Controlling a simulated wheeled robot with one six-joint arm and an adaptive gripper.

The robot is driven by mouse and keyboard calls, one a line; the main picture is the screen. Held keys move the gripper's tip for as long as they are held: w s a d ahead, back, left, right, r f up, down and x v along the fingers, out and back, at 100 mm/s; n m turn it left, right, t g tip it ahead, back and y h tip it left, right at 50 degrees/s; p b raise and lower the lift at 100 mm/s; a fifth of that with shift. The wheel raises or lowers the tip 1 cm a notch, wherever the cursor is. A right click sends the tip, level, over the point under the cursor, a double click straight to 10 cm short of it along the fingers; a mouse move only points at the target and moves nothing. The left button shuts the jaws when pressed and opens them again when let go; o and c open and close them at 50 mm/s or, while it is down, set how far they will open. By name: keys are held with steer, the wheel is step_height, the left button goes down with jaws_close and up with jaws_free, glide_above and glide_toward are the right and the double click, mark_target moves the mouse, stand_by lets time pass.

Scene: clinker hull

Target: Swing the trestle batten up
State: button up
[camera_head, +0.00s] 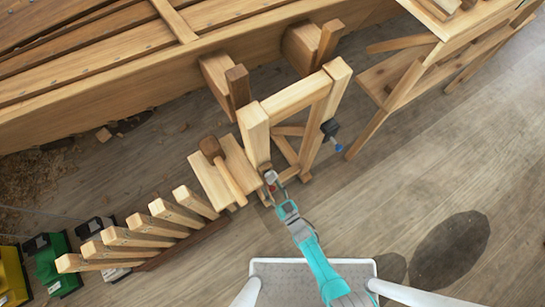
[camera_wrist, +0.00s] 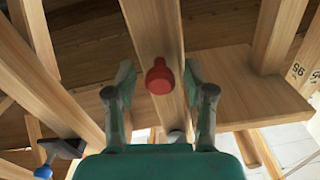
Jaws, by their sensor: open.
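The trestle (camera_head: 297,96) stands beside the hull, a pale wooden frame of posts, a top beam and cross pieces. In the wrist view a wooden batten (camera_wrist: 155,28) with a red knob (camera_wrist: 159,77) runs down the middle of the picture. My gripper (camera_wrist: 160,84) is open, with one finger on each side of the batten and knob. I cannot tell whether the fingers touch the wood. In the head view my gripper (camera_head: 271,180) is low at the trestle's near side, and it hides much of the batten there.
A mallet (camera_head: 222,165) lies on boards to the left, beside a row of slanted wooden pieces (camera_head: 150,229). The hull (camera_head: 150,85) is behind; a bench (camera_head: 415,60) stands right. Floor at lower right is clear.

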jaws_close()
